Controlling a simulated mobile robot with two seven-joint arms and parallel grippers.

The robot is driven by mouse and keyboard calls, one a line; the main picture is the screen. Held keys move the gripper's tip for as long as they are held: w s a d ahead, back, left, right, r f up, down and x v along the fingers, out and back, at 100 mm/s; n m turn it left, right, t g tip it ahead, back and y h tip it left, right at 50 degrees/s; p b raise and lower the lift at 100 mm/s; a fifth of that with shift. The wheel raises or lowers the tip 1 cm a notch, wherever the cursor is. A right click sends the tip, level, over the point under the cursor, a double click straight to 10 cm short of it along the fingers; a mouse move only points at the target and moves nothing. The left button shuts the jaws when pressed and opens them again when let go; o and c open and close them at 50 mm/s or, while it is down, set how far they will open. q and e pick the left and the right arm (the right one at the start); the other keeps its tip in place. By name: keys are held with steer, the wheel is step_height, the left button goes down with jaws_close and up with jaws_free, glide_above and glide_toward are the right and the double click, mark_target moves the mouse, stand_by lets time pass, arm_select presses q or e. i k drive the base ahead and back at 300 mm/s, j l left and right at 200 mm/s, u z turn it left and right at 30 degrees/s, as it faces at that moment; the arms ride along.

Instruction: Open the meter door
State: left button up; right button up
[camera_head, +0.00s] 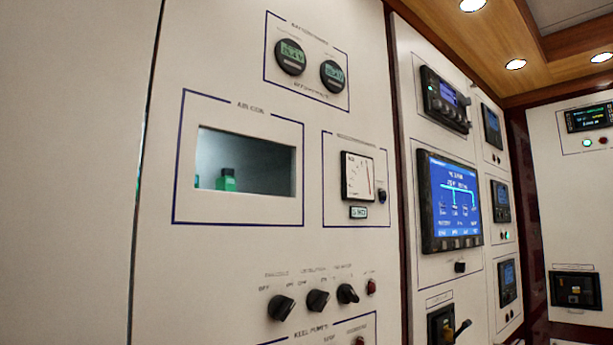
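A large white panel door (230,60) fills the left and middle of the head view and looks shut. It carries two round gauges (290,56), a framed rectangular window (245,162) and a square analog meter (357,177) with a small display below it. A green object (227,180) shows inside the window. A thin dark seam runs down the panel's left side. I cannot tell for certain which of these the meter door is, and no clear handle shows. Neither of my grippers is in view.
Several black knobs (318,301) stick out low on the panel. To the right, another white panel holds a large blue screen (450,202) and a protruding black switch (441,325). A further panel (571,220) stands at far right under a wooden ceiling.

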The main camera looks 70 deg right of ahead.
mark_target(310, 78)
steer(key=z, duration=2.25)
